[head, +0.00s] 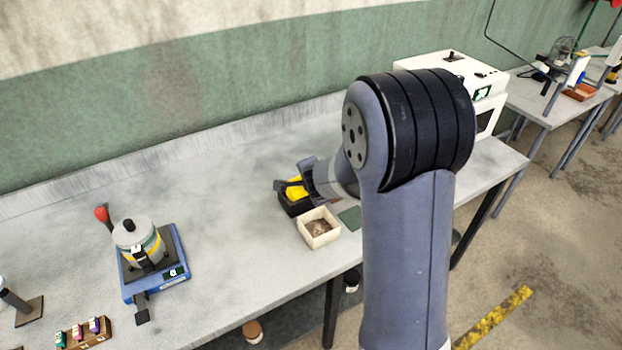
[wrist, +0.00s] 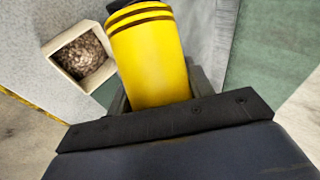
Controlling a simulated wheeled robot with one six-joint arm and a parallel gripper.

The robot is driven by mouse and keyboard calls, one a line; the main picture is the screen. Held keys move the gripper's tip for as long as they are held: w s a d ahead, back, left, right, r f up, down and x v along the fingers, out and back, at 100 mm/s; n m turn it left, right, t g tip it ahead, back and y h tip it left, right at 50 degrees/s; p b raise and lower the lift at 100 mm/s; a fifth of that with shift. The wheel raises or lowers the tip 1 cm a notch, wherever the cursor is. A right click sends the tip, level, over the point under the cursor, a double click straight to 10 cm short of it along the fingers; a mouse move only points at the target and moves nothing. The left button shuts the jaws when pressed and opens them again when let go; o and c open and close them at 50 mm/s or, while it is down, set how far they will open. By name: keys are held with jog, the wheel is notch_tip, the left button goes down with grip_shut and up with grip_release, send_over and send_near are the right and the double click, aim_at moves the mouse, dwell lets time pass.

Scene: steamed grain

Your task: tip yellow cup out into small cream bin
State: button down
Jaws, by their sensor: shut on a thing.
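My gripper (head: 299,181) is shut on the yellow cup (wrist: 150,55), which has dark brown bands around one end. In the wrist view the cup lies between the two fingers and its opening is not visible. In the head view only a small part of the cup (head: 296,191) shows, at a black box (head: 291,209); I cannot tell whether it is inside or above it. The small cream bin (head: 324,241) stands just in front of the black box, with brown grainy stuff in it. The cream bin also shows left of the cup in the wrist view (wrist: 94,86).
A blue scale (head: 155,283) with a pot (head: 135,236) on it stands at the left. A small rack with colored pieces (head: 82,335) is at the front left. A white machine (head: 440,66) stands at the right. The bench between scale and bin is clear.

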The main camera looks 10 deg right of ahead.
jog(key=shift+n+h, duration=0.4)
jog(key=shift+h, duration=0.2)
jog(key=shift+s+a+r+h, duration=0.1)
jog(key=shift+r+h, duration=0.1)
jog(key=shift+h, duration=0.2)
jog(key=n+h, duration=0.2)
jog(key=shift+r+h, duration=0.15)
jog(key=shift+h, duration=0.25)
jog(key=shift+r+n+h, duration=0.15)
jog(key=shift+n+h, duration=0.55)
jog(key=shift+h, duration=0.5)
jog(key=shift+r+n+h, duration=0.3)
jog(key=shift+n+h, duration=0.4)
jog(key=shift+h, duration=0.5)
